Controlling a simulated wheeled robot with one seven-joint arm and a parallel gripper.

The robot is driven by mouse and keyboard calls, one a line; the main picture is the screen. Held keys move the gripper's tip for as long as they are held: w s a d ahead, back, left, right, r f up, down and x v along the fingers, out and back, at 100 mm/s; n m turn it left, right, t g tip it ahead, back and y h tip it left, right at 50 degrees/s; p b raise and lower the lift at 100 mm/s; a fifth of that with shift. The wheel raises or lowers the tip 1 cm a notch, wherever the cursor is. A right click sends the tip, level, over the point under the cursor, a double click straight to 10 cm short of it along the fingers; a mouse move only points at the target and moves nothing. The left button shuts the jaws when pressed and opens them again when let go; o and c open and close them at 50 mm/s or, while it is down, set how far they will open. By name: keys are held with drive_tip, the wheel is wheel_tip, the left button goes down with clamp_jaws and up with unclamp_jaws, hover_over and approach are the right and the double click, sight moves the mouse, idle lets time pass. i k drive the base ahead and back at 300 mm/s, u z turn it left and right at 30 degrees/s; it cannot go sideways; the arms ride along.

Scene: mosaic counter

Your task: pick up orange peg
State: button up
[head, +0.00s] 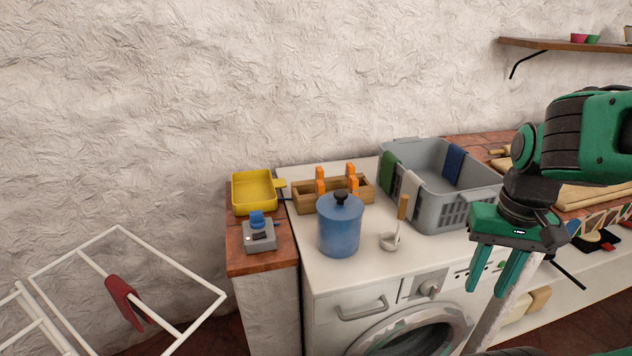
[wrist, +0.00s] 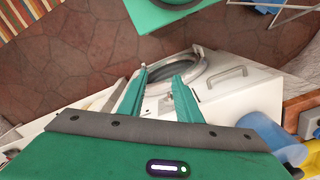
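Several orange pegs (head: 320,181) stand upright in and around a small wooden box (head: 304,205) on top of the washing machine, in the head view. Their lower parts are hidden by the box walls and by a blue lidded canister (head: 340,232) in front. My gripper (head: 495,287) hangs at the right, in front of the washing machine, well apart from the pegs. Its two green fingers are spread with nothing between them. The wrist view also shows the open fingers (wrist: 160,82), with the washing machine door beyond; no orange peg is visible there.
A grey basket (head: 455,212) with cloths over its rim stands right of the box. A yellow tray (head: 254,192) and a grey device (head: 258,237) sit left. A drying rack (head: 90,253) stands lower left.

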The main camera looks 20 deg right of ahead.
sight(320, 188)
drive_tip(key=i, duration=0.45)
drive_tip(key=u, duration=0.15)
drive_tip(key=k, duration=0.5)
drive_tip(key=u, duration=2.2)
drive_tip(key=k, duration=0.65)
drive_tip(key=z, duration=0.9)
drive_tip(key=i, duration=0.95)
drive_tip(key=u, duration=0.05)
